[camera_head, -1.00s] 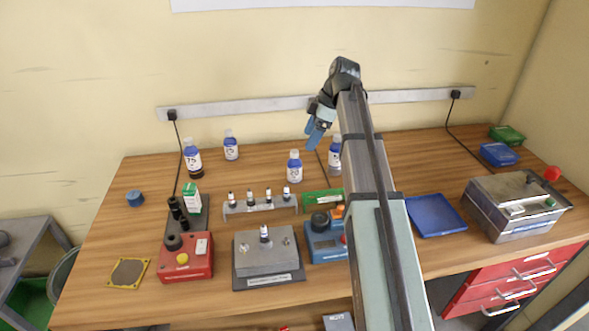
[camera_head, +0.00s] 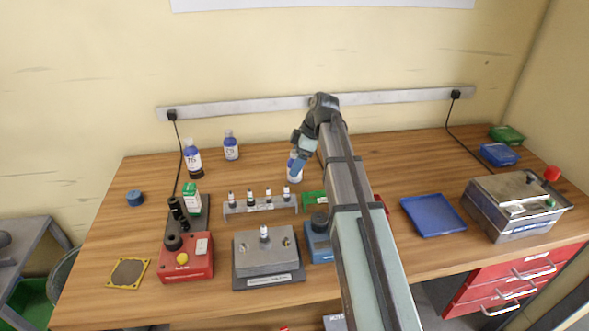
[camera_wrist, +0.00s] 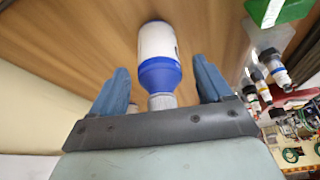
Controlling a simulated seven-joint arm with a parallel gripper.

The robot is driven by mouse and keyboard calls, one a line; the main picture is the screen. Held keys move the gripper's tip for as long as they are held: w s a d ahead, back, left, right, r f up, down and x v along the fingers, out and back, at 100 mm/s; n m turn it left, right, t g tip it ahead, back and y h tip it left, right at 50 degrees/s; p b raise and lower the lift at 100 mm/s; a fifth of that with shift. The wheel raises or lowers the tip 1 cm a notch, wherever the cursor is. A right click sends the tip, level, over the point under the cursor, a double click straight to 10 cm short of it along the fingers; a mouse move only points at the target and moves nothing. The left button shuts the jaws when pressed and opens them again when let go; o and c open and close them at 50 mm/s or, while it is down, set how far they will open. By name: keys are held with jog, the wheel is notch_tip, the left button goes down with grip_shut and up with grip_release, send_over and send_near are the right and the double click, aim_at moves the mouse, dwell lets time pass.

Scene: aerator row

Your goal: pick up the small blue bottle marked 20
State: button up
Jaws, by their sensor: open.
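A small white-labelled bottle with blue shoulders (camera_head: 293,179) stands upright at the back middle of the bench, partly covered by my gripper (camera_head: 297,166). In the wrist view, this bottle (camera_wrist: 158,42) lies between the two open blue fingers, its grey cap (camera_wrist: 161,102) toward the palm. I see a gap on both sides and no contact. Its number cannot be read. A similar small bottle (camera_head: 231,146) and a taller one (camera_head: 193,158), whose label seems to read 75, stand at the back left. Which bottle is marked 20 I cannot tell.
A rack with several small vials (camera_head: 262,205) stands just in front of the bottle. A green board (camera_head: 313,199) lies beside it. A blue tray (camera_head: 433,215) and a metal box (camera_head: 516,205) are to the right. The bench behind the bottle is mostly clear.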

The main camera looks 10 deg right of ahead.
jog(key=shift+a+f, duration=0.25)
jog(key=shift+f, duration=0.35)
jog(key=c, duration=1.2)
